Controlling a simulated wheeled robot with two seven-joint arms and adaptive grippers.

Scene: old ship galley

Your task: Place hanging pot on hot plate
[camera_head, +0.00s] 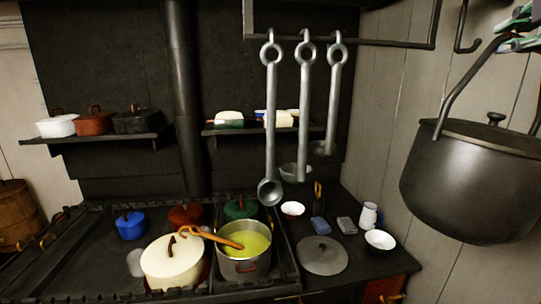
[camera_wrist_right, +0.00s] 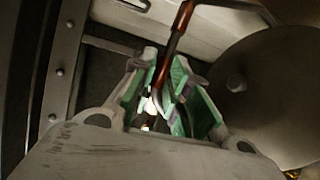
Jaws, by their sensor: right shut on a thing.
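The hanging pot (camera_head: 468,182) is a large dark metal pot with a knobbed lid and a tall bail handle. It is in the air at the right of the head view, beside the plank wall. My right gripper (camera_head: 517,32) is at the upper right edge, shut on the pot's handle. In the right wrist view, the green-padded fingers (camera_wrist_right: 165,98) close around the dark handle rod, and the round lid (camera_wrist_right: 275,95) shows to the right. The dark stove top (camera_head: 65,255) is at the lower left; I cannot pick out a separate hot plate. My left gripper is not in view.
A white pot (camera_head: 170,265) and a soup pot (camera_head: 243,262) with a ladle stand on the stove, with smaller pots behind. Several ladles (camera_head: 270,130) hang from a rack (camera_head: 385,42) left of the held pot. A loose lid (camera_head: 322,256) and bowls lie on the counter.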

